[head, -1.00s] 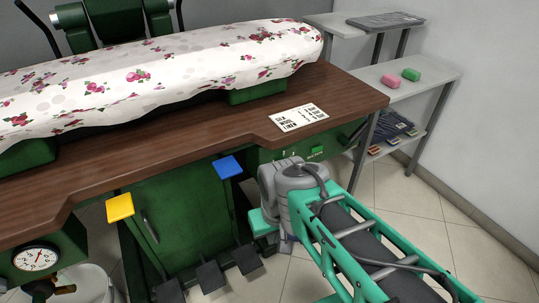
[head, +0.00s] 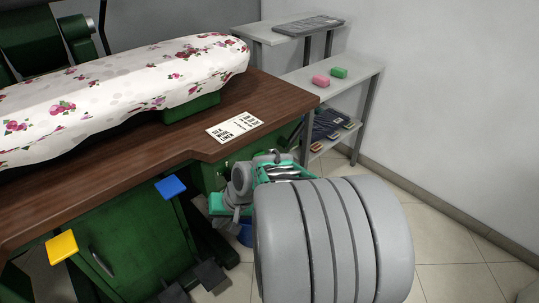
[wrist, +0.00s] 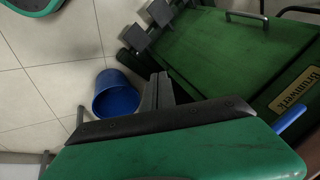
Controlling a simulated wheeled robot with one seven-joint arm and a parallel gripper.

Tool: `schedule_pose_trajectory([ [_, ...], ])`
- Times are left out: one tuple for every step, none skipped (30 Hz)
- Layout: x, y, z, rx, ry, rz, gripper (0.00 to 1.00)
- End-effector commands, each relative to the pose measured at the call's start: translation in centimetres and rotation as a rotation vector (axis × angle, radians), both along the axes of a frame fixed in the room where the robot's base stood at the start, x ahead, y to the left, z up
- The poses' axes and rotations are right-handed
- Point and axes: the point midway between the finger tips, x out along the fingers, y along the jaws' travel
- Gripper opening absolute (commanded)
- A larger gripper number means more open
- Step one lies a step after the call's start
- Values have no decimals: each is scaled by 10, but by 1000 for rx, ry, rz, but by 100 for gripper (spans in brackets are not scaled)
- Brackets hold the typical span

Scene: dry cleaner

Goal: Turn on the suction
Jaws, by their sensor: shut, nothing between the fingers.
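The pressing machine stands at the left in the head view: a brown worktop (head: 160,135) over a green cabinet (head: 150,240). A green panel (head: 210,177) sits under the worktop's right front edge, partly hidden by my arm; I cannot make out its switches. A yellow pad (head: 62,247) and a blue pad (head: 171,187) stick out at the front. My gripper is low beside the cabinet's right side, below the panel, its tips unclear in the head view. In the wrist view my gripper (wrist: 157,84) is shut and empty, with the green cabinet (wrist: 225,55) beyond it.
Dark floor pedals (head: 209,274) stand below the cabinet. A blue bucket (wrist: 115,94) is on the tiled floor near my gripper. A printed card (head: 234,128) lies on the worktop. Shelves (head: 350,76) with pink and green blocks stand behind. Floor is free at the right.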

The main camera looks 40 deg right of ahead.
Motion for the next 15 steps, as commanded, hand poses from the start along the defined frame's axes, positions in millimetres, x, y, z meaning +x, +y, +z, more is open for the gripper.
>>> schedule_pose_trajectory([
  [8,-32,-2,87,-50,-130,0],
  [13,-49,-2,140,-93,-203,0],
  [17,-74,-1,212,-156,-304,0],
  [19,-94,1,265,-207,-381,0],
  [19,-114,4,315,-259,-456,0],
  [16,-140,9,382,-331,-555,0],
  [12,-159,14,425,-385,-626,0],
  [7,-178,18,464,-438,-689,0],
  [-2,-199,24,511,-501,-764,0],
  [-8,-213,28,542,-544,-814,0],
  [-14,-225,31,566,-583,-855,0],
  [-22,-238,35,591,-624,-898,0],
  [-26,-245,38,607,-648,-920,0],
  [-29,-250,40,617,-667,-938,0],
  [-32,-254,41,626,-682,-952,0],
])
